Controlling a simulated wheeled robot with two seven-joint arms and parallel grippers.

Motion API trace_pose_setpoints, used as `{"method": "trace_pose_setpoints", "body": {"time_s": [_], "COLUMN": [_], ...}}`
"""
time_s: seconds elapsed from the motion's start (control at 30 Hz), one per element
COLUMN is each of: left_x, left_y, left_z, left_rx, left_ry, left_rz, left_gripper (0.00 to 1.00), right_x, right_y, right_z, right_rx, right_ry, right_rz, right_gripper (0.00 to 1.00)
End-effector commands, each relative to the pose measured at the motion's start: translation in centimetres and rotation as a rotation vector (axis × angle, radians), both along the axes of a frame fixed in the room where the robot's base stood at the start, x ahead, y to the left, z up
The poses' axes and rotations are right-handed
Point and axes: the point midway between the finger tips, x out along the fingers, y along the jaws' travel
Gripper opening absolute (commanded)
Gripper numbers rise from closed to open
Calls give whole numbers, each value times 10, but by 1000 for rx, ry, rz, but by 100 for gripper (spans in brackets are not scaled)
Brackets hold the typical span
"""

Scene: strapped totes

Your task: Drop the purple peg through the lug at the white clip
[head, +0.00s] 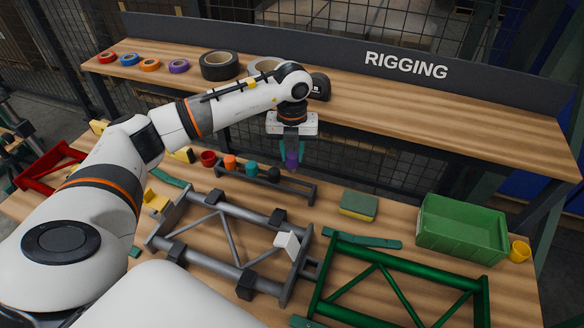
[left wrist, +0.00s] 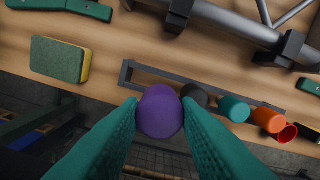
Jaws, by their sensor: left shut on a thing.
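My left gripper (head: 291,156) is shut on the purple peg (head: 291,160), above the right end of a dark peg rack (head: 299,189). In the left wrist view the purple peg (left wrist: 160,112) sits between the two teal fingers. Dark lugs show at that frame end, but I cannot make out the hole at the clip. The white clip is not in the left wrist view. My right gripper is not in view.
A sponge (head: 358,205), green bin (head: 461,230), yellow cup (head: 520,251) and green frame (head: 399,286) lie right. A shelf (head: 440,125) runs behind.

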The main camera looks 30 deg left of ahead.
Motion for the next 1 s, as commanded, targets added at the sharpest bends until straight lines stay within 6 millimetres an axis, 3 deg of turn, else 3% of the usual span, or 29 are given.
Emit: {"method": "trace_pose_setpoints", "body": {"time_s": [0.17, 0.7, 1.0], "left_x": [0, 0, 0], "left_y": [0, 0, 0], "left_z": [23, 70, 73], "left_rx": [1, -1, -1], "left_ry": [-1, 1, 1], "left_rz": [0, 1, 0], "left_gripper": [6, 6, 6], "right_x": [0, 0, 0], "right_y": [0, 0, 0], "right_z": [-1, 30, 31], "right_rx": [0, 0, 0], "right_ry": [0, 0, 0], "right_rz": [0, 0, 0], "right_gripper": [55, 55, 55]}}
